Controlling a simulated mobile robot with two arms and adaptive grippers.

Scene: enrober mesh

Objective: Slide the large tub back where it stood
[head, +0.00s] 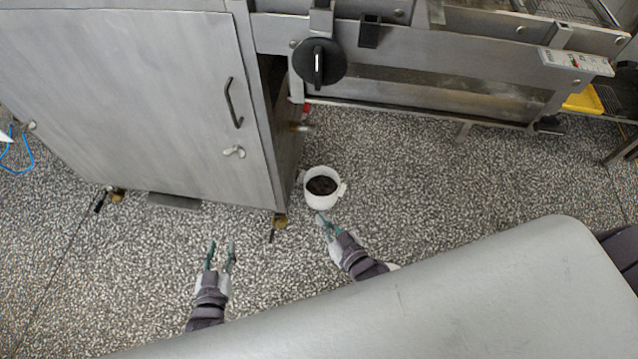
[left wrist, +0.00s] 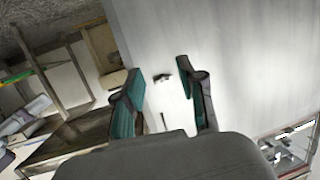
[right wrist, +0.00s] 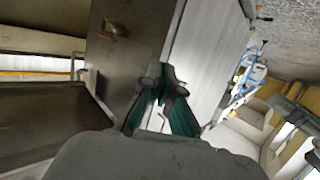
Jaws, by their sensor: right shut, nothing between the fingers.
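The large tub (head: 319,198) is white and round, with dark contents and small side handles. It stands upright on the speckled floor, just right of the steel cabinet's front corner. My right gripper (head: 322,219) is shut and empty, close against the near side of the tub; I cannot tell whether it touches. In the right wrist view its fingers (right wrist: 157,80) meet at the tips, and the tub does not show there. My left gripper (head: 220,246) is open and empty above the floor, left of the tub. Its spread fingers (left wrist: 166,75) show in the left wrist view with nothing between them.
A steel cabinet (head: 140,95) on castors stands at the left, with a door handle. A steel machine frame (head: 420,80) with a black knob (head: 319,62) stands behind the tub. A grey surface (head: 470,290) fills the front right. Floor right of the tub is clear.

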